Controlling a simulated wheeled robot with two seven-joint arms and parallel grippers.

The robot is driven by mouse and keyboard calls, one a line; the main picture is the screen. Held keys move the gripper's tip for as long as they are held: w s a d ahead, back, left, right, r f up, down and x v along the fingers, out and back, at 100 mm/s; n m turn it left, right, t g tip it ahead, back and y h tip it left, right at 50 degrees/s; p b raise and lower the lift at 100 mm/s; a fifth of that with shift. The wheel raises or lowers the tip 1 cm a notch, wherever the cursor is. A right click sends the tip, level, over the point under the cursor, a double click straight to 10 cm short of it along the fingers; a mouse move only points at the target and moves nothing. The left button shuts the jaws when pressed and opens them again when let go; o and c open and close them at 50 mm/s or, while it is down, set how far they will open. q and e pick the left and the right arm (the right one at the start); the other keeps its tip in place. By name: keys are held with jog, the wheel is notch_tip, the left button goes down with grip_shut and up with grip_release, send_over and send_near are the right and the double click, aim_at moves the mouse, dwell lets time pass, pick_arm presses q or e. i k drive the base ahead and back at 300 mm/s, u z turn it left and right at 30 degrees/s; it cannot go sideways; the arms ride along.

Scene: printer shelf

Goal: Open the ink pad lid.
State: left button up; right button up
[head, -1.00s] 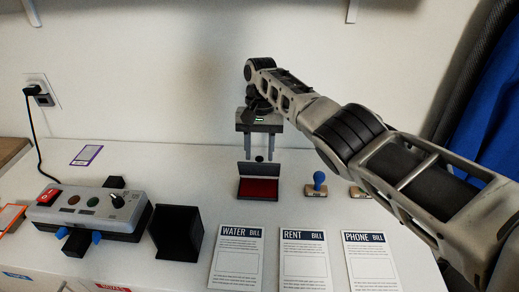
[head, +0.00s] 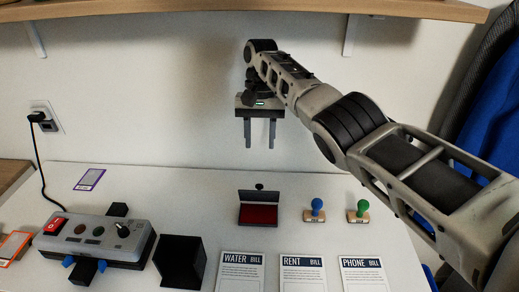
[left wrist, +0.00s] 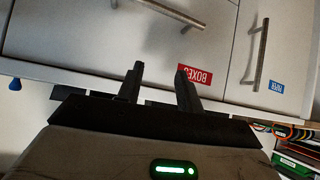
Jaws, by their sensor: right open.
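The ink pad (head: 258,213) sits on the white table in the head view. Its dark lid (head: 259,195) stands raised at the back, with a small dark knob on top, and the red pad shows. My right gripper (head: 260,145) is open and empty, fingers pointing down, above and apart from the ink pad. My left gripper (left wrist: 158,75) shows only in the left wrist view, its two fingers apart with nothing between them, in front of the cabinet drawers.
A blue stamp (head: 317,208) and a green stamp (head: 360,209) stand right of the pad. Three bill sheets lie in front. A black box (head: 180,262) and a grey switch device (head: 98,238) are at left. A wooden shelf (head: 200,8) hangs above.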

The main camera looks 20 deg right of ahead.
aim_at(258, 196)
jog(key=k, duration=1)
